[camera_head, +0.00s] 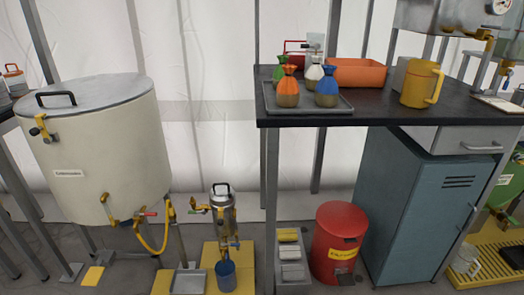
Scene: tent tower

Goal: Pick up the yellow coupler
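I cannot single out one yellow coupler with certainty. Small yellow fittings show on the cream drum (105,145): one near its upper left rim (40,128) and one low on its front (110,212). A yellow hose (152,240) hangs in a loop by the drum's lower right side, with a yellow end piece (168,208) at its top. A small metal canister (222,207) with yellow fittings stands right of the drum, above a blue cup (225,275). Neither of my grippers is in view.
A dark table (390,108) at right carries a tray (310,106) of colourful-topped jars, an orange bin (357,72) and a yellow mug (421,84). Below are a red bin (337,243) and a blue-grey cabinet (415,205). A shallow metal tray (188,281) lies low in front.

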